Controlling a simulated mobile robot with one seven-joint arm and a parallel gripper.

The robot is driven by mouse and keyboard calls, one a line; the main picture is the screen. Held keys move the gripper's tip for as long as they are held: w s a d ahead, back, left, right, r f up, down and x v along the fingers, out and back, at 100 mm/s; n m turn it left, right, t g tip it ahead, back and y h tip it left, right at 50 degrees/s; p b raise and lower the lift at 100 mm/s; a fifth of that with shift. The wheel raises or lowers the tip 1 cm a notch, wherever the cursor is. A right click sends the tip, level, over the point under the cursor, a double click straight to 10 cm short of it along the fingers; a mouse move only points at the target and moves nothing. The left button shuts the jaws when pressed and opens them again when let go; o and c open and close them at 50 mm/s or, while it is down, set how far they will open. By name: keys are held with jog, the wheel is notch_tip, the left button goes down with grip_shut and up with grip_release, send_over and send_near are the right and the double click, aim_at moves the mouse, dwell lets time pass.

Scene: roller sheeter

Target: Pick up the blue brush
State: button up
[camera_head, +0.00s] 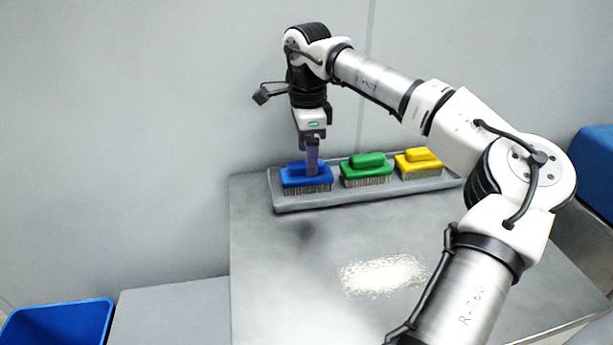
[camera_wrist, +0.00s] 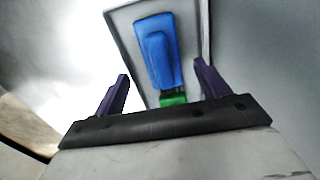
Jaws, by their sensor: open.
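The blue brush (camera_head: 293,180) sits bristles down at the left end of a grey tray (camera_head: 335,202). My gripper (camera_head: 312,172) points down and is over the blue brush in the head view, its fingers overlapping the brush's handle there. In the wrist view the blue brush (camera_wrist: 157,52) shows beyond and between the open, purple fingers of my gripper (camera_wrist: 162,82), nearer the right finger. Nothing is held between the fingers. Whether the fingertips touch the brush cannot be told.
A green brush (camera_head: 367,170) and a yellow brush (camera_head: 418,163) stand in the same tray to the right. A pale powdery patch (camera_head: 382,275) lies on the metal table (camera_head: 260,290). A blue bin (camera_head: 58,322) is at lower left. A wall rises behind the tray.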

jog(key=shift+w+a+f+p, duration=0.1)
jog(key=shift+f+p, duration=0.2)
jog(key=shift+f, duration=1.05)
jog(key=shift+w+f+p, duration=0.1)
jog(key=shift+f+p, duration=0.2)
jog(key=shift+f, duration=1)
jog(key=c, duration=1.1)
jog(key=shift+r, duration=0.1)
notch_tip(320, 180, up, 20)
jog(key=shift+f+b, duration=0.1)
jog(key=shift+b, duration=0.25)
jog(key=o, duration=0.5)
jog(key=shift+a, duration=0.1)
jog(key=c, duration=0.4)
